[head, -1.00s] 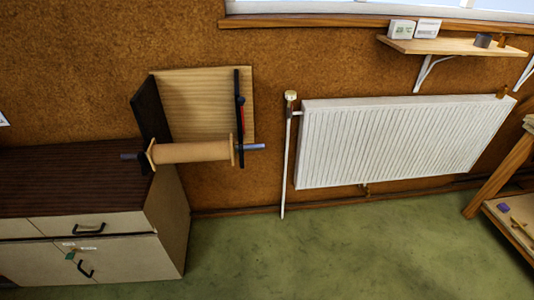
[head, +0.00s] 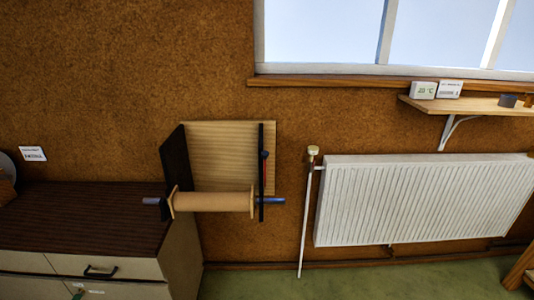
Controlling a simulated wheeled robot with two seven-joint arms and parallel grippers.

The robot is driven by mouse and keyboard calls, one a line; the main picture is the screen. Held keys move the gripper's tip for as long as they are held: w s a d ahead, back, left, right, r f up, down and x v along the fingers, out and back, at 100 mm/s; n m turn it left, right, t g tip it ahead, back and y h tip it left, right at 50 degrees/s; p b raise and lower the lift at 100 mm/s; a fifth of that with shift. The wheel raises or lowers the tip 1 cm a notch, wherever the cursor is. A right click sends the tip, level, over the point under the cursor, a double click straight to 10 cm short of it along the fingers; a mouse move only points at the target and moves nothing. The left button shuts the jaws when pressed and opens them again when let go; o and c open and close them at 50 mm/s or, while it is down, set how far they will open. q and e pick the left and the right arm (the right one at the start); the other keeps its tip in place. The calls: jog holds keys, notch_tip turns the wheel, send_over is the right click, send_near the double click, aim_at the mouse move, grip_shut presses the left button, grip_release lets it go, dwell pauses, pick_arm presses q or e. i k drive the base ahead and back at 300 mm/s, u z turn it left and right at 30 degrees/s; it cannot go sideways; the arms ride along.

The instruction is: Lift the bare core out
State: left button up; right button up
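The bare core (head: 212,201) is a tan cardboard-coloured tube with a flange at each end. It lies level in front of a pale wooden backboard (head: 228,150) on the wall. A blue-grey rod (head: 271,200) sticks out at both ends of it. A dark side plate (head: 174,162) stands at its left, and a thin dark upright bar (head: 261,165) with a red part stands at its right. How the rod sits in these sides cannot be told. Neither gripper is in view.
A dark-topped cabinet (head: 80,222) with pale drawers stands below and left of the core. A white radiator (head: 420,200) and its pipe (head: 306,215) are to the right. A wooden shelf (head: 470,104) with small items hangs above the radiator. Green floor (head: 350,276) shows at the bottom.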

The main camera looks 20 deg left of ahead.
aim_at(208, 201)
jog(key=z, duration=0.05)
jog(key=k, duration=0.5)
jog(key=u, duration=0.7)
jog(key=i, duration=1.15)
jog(key=z, duration=0.7)
